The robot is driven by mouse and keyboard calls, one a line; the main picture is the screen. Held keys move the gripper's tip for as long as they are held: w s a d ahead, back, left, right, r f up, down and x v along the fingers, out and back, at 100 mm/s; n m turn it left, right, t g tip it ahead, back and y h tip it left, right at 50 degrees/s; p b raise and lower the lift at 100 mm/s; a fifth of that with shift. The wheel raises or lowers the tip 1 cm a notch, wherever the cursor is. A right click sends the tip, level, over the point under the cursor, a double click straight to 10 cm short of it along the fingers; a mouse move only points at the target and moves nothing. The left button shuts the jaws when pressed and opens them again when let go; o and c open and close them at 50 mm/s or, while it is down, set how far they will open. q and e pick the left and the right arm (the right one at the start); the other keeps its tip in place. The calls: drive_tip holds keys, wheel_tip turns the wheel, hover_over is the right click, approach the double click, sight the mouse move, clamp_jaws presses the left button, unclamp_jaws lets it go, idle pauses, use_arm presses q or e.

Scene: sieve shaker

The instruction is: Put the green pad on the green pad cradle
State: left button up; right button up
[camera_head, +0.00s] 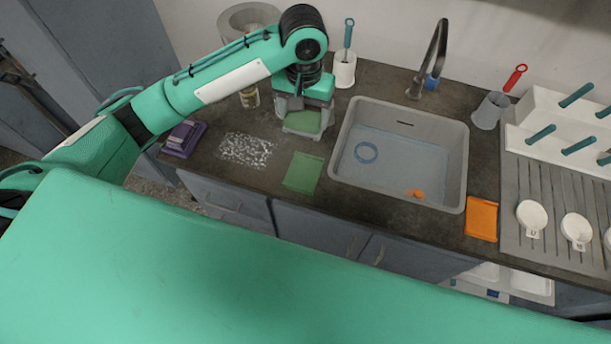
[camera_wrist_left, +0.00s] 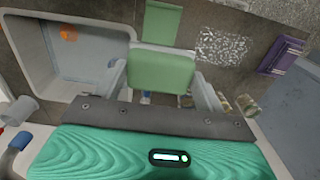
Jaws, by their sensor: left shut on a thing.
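The green pad (camera_head: 302,122) is held between the fingers of my left gripper (camera_head: 304,111), above the counter at the sink's left. It also shows in the left wrist view (camera_wrist_left: 162,70), with one finger of the left gripper (camera_wrist_left: 161,82) on each side. The green pad cradle (camera_head: 303,172) is a flat green piece on the counter, between the white speckled patch and the sink. The pad is apart from the cradle. My right gripper is not in view.
The sink (camera_head: 344,150) holds a blue ring (camera_head: 366,152) and an orange piece (camera_head: 415,193). A purple pad (camera_head: 184,136), white speckles (camera_head: 245,149) and a brush holder (camera_head: 344,72) are nearby. An orange cradle (camera_head: 481,218) and drying rack (camera_head: 568,120) are at the right.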

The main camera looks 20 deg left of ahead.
use_arm(q)
drive_tip(key=shift+s, duration=0.3)
wheel_tip(320, 180, down, 20)
drive_tip(key=shift+a+r+p, duration=0.1)
drive_tip(key=shift+r+p, duration=0.15)
drive_tip(key=shift+p, duration=0.6)
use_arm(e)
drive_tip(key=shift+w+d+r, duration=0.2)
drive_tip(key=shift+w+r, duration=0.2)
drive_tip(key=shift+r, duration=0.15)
use_arm(q)
drive_tip(key=shift+s+f, duration=0.1)
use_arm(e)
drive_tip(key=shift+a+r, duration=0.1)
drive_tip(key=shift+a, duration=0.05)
use_arm(q)
drive_tip(key=o, duration=0.9)
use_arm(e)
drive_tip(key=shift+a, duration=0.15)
